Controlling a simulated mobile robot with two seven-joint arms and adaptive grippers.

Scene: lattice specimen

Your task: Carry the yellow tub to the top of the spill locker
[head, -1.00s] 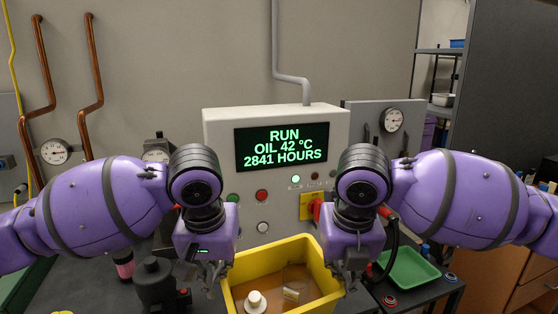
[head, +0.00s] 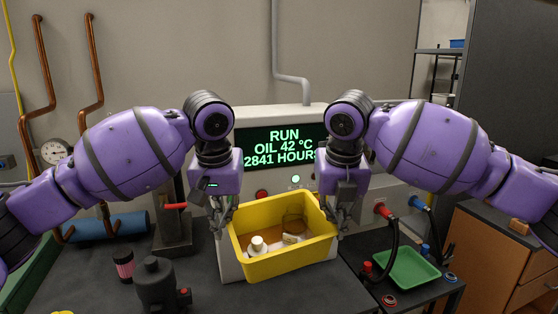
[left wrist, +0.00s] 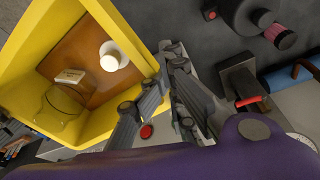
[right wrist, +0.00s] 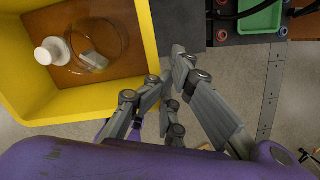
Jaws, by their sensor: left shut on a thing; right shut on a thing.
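The yellow tub (head: 283,268) is held up between my two grippers, above the dark bench. It looks about level. Inside are a white capped piece (head: 258,245), a pale block (left wrist: 70,77) and a clear glass vessel (right wrist: 97,45), over a brown bottom. My left gripper (head: 222,218) is shut on the tub's left wall; its fingers (left wrist: 163,68) meet the rim in the left wrist view. My right gripper (head: 333,212) is shut on the right wall, with its fingers (right wrist: 163,82) at the rim. I cannot tell which thing is the spill locker.
A grey console (head: 240,130) with a lit display stands behind the tub. A dark pump-like part (head: 158,285) and a pink-banded cylinder (head: 123,265) stand at left. A wooden cabinet (head: 480,250) stands further right.

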